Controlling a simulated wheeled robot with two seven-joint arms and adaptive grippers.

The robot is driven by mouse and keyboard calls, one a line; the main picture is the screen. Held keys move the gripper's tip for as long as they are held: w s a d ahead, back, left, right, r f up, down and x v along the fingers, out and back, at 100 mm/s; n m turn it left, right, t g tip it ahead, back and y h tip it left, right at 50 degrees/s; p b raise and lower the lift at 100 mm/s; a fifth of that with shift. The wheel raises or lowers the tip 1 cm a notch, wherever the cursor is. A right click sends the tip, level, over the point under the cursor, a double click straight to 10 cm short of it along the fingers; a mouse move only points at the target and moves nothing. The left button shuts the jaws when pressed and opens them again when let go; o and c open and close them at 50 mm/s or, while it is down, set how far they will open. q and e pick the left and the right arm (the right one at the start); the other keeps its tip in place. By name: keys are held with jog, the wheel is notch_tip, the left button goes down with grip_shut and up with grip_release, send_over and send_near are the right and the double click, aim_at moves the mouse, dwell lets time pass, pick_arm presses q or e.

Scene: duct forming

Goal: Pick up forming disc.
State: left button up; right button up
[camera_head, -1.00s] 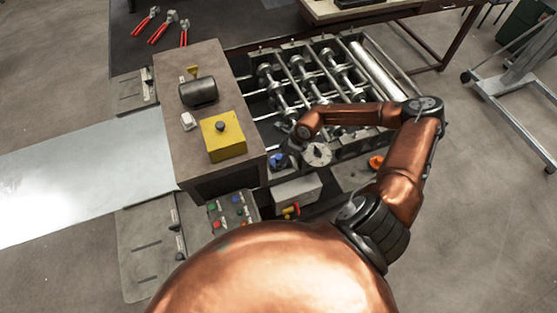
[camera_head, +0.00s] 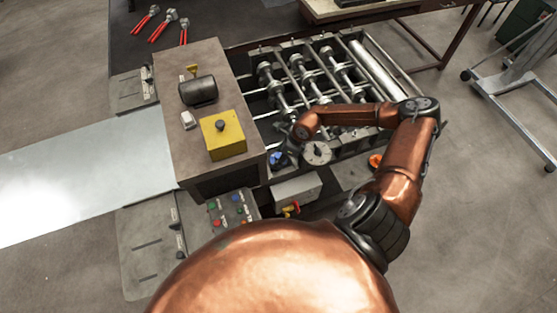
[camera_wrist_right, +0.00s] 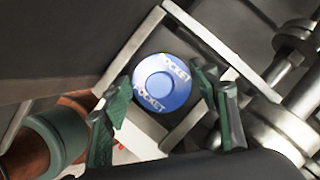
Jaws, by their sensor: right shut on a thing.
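The forming disc appears as a round blue disc (camera_wrist_right: 164,84) with white lettering and a raised round centre in the right wrist view. It also shows as a small blue patch (camera_head: 278,158) in the head view, partly covered by my gripper. My right gripper (camera_wrist_right: 164,108) has its green-padded fingers on the left and right of the disc, shut on it. In the head view my right gripper (camera_head: 284,156) hangs below the copper wrist at the near left end of the roller frame. My left gripper is not in view.
The roller frame (camera_head: 330,40) with metal shafts lies behind and right of the gripper. A brown cabinet (camera_head: 205,62) with a yellow box (camera_head: 223,136) stands close on the left. A pale dial (camera_head: 317,153) and a grey box (camera_head: 296,188) are close by.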

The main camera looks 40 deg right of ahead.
jog(key=c, duration=0.4)
jog(key=shift+r, duration=0.1)
jog(key=shift+c, duration=0.2)
